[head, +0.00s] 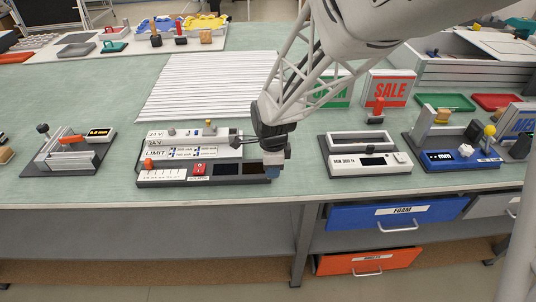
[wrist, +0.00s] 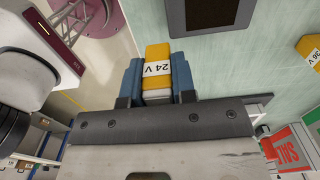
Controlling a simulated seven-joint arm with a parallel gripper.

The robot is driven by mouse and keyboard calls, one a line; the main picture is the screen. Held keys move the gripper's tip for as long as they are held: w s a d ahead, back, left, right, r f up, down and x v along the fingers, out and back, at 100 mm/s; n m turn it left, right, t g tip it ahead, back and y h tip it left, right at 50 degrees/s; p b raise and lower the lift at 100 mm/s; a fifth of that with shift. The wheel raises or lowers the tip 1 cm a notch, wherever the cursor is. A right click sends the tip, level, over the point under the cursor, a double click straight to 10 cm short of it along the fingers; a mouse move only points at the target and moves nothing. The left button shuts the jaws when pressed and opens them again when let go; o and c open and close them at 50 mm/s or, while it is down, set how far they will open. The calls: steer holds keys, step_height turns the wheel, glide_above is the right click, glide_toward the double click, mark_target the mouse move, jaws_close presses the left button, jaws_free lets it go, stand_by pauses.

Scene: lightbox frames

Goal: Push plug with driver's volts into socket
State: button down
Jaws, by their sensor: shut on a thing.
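My gripper (wrist: 158,80) is shut on a yellow plug (wrist: 157,53) with a white label reading "24 V", held between blue fingers. In the head view my gripper (head: 272,172) is at the right front end of a grey panel (head: 154,182), and the plug cannot be made out there. The panel has strips marked "24 V" (head: 156,134) and "LIMIT" (head: 160,155). I cannot tell which opening on it is the socket. A second yellow block (wrist: 309,47), its label seeming to read "36 V", is at the right edge of the wrist view.
A grey fixture (head: 70,152) stands at the left. A ribbed white sheet (head: 205,88) lies behind. Bare green table lies between the fixture and panel.

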steer(key=shift+s+d, duration=0.15)
steer(key=shift+s, duration=0.5)
steer(key=shift+w, duration=0.1)
stand_by(0.4)
steer(key=w+d+r+n, duration=0.4)
steer(key=w+n, duration=0.2)
steer(key=w, duration=0.5)
steer(key=w+d+r+n, duration=0.4)
steer(key=w+r+n, duration=0.1)
steer(key=w, duration=0.7)
steer(key=w+d+r+n, duration=0.5)
steer(key=w+n, duration=0.2)
steer(key=w, duration=0.4)
steer(key=shift+w, duration=0.25)
steer(key=shift+s+a, duration=0.1)
steer(key=s+a+f, duration=0.2)
steer(key=s+a, duration=0.2)
steer(key=a, duration=0.4)
steer(key=s+a+f, duration=0.2)
steer(key=s+a, duration=0.1)
steer(key=a, duration=0.6)
steer(key=s+a+f, duration=0.2)
steer(key=s+a, duration=0.2)
steer(key=a, duration=0.4)
steer(key=shift+s+a+f, duration=0.25)
steer(key=shift+s+f, duration=0.1)
